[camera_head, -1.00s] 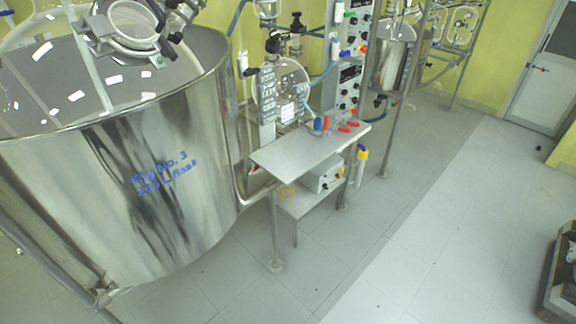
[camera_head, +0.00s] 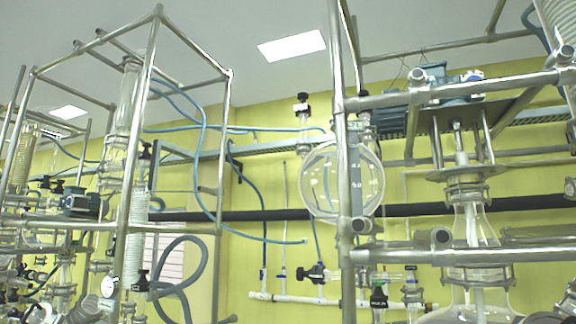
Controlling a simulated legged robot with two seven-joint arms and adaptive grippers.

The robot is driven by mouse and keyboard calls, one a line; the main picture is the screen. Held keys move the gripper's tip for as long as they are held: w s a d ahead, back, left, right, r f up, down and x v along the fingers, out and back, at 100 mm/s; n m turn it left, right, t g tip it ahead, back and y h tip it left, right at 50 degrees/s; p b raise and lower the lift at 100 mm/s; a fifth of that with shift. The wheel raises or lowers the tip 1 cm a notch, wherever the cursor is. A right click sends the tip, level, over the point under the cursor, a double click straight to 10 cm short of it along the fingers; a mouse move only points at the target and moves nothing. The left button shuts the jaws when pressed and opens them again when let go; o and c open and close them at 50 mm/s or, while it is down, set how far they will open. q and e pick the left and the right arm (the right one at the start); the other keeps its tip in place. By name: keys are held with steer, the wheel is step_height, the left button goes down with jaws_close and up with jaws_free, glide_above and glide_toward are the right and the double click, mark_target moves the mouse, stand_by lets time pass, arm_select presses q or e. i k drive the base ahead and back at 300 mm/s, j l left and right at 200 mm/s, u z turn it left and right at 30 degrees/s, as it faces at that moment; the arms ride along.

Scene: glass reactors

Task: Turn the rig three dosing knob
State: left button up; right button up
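I see no knob that I can tell to be the rig three dosing knob. A round glass dosing flask (camera_head: 342,182) with a graduated scale hangs behind a steel post right of the middle. Below it, a dark valve knob (camera_head: 379,297) sits on glass tubing at the bottom edge. Another dark knob (camera_head: 317,272) sits to its left, near the white pipe. Which rig these belong to cannot be told from labels here. Neither of my grippers is in view.
A steel frame with a glass column (camera_head: 124,130) stands at left. A steel post (camera_head: 342,120) and crossbars (camera_head: 460,90) fill the right. Blue hoses (camera_head: 205,150) and a black pipe (camera_head: 270,215) run along the yellow wall (camera_head: 262,185). The floor is out of view.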

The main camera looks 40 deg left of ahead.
mark_target(300, 271)
steer(key=u, duration=0.5)
steer(key=i+j, duration=0.15)
steer(key=j, duration=0.25)
steer(key=i+j, duration=0.2)
steer(key=j, duration=0.15)
steer(key=i+j+z, duration=0.1)
steer(key=j, duration=0.3)
steer(key=i+j, duration=0.2)
steer(key=j, duration=0.2)
